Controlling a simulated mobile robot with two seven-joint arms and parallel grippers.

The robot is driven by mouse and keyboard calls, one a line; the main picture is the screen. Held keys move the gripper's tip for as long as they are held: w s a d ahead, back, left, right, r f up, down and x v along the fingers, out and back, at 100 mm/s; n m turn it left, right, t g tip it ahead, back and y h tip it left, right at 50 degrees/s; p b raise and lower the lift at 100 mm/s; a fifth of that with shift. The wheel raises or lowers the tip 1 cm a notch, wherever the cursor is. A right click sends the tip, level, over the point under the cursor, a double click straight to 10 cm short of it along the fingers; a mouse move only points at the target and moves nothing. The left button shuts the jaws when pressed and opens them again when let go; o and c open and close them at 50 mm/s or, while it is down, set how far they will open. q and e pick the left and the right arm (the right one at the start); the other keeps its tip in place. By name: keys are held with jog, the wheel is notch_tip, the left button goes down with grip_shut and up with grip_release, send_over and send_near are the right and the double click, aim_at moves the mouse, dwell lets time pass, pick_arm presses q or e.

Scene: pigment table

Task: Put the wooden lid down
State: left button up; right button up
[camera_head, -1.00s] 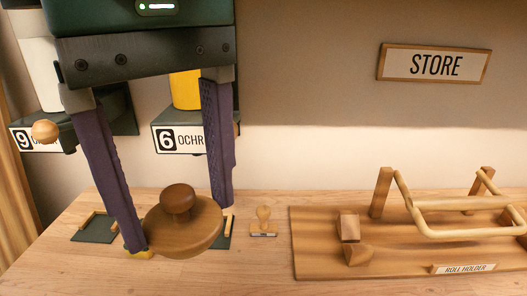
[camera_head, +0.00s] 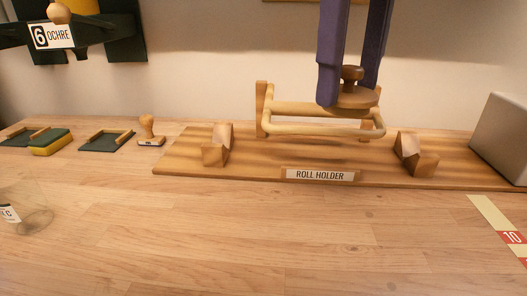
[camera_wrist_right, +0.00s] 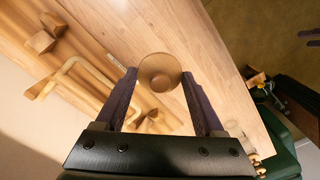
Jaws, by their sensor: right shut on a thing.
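The round wooden lid (camera_head: 360,97) with its darker knob (camera_head: 352,72) is held by my right gripper (camera_head: 350,92), above the back of the roll holder (camera_head: 270,165). The fingers are shut on the lid, one on each side, and hide part of it. In the right wrist view the lid (camera_wrist_right: 160,72) sits between the fingertips. It looks raised off the board; how far above the holder's wooden bars it hangs is hard to tell. My left gripper does not show in the head view; dark bars at the right edge of the wrist view may be part of it.
Left of the roll holder are a wooden stamp (camera_head: 148,130), green trays (camera_head: 106,140) and a yellow-green sponge (camera_head: 50,142). A clear glass vessel (camera_head: 32,212) stands at front left. A grey block (camera_head: 503,135) is at right, with a marked strip (camera_head: 497,222). The front middle table is bare.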

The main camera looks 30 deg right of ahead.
send_over(320, 242)
notch_tip(320, 242, down, 14)
jog(key=shift+s+a+f, duration=0.1)
jog(key=shift+f, duration=0.1)
notch_tip(320, 242, down, 5)
jog(key=shift+f, duration=0.2)
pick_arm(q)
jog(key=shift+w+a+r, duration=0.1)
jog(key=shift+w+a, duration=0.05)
pick_arm(e)
jog(key=shift+f, duration=0.15)
jog(key=o, duration=1.3)
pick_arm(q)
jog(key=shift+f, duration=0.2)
